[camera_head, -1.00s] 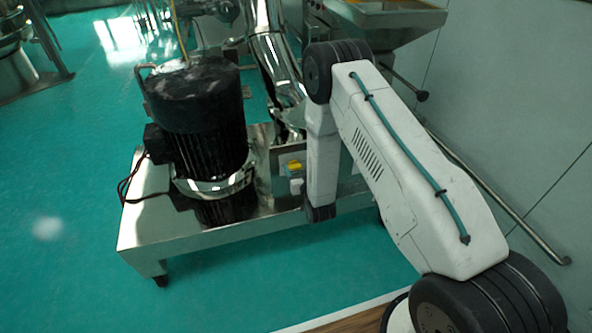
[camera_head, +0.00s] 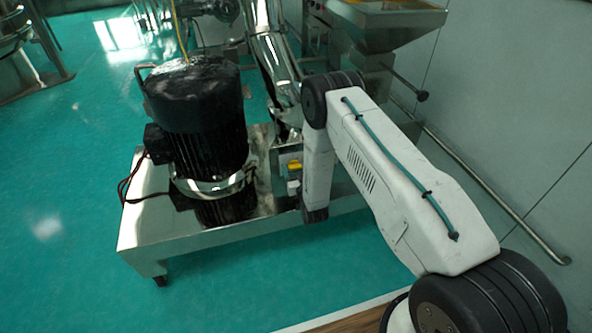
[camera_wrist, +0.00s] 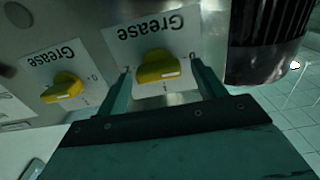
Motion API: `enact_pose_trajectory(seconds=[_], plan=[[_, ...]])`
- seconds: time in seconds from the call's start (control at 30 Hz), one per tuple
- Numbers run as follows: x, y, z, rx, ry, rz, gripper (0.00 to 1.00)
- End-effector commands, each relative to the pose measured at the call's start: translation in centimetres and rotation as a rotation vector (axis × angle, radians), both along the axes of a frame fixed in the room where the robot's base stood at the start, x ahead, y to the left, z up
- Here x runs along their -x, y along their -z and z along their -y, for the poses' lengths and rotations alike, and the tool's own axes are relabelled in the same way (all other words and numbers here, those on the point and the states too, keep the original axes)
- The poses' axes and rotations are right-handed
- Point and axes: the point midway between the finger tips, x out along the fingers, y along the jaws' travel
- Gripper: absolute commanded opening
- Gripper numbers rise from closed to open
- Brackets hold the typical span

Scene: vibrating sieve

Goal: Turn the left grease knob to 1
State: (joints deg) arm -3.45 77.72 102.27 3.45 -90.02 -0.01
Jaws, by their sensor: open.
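Two yellow grease knobs show on white labels in the wrist view, where the word "Grease" appears upside down. One knob (camera_wrist: 158,66) sits between the fingers of my gripper (camera_wrist: 162,80), which are open with one on each side of it and a gap showing. The other knob (camera_wrist: 62,88) is further left in that view, outside the fingers. Each label has a 0 towards the right and a 1 below its knob. Both knob handles lie roughly sideways in the picture. In the head view a yellow knob (camera_head: 294,166) shows beside my arm, which hides the gripper.
A black motor (camera_head: 205,125) stands on the steel machine base (camera_head: 150,215), left of my arm; a dark ribbed body (camera_wrist: 265,40) shows close right in the wrist view. A steel hopper (camera_head: 390,25) and a wall rail (camera_head: 490,195) are behind and right.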

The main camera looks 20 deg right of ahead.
Motion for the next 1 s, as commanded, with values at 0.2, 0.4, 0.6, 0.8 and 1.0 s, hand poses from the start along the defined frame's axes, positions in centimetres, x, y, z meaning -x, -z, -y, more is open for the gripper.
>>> enact_pose_trajectory(seconds=[0.2, 0.4, 0.6, 0.8, 1.0], plan=[[-0.01, 0.02, 0.00, 0.000, 0.000, -0.001, 0.64], [0.00, 0.01, -0.01, 0.000, 0.000, -0.001, 0.24], [0.01, 0.01, -0.02, -0.011, -0.001, -0.001, 0.24], [0.02, 0.01, 0.02, -0.078, -0.001, -0.001, 0.24], [0.02, 0.02, 0.10, -0.217, -0.001, -0.001, 0.24]])
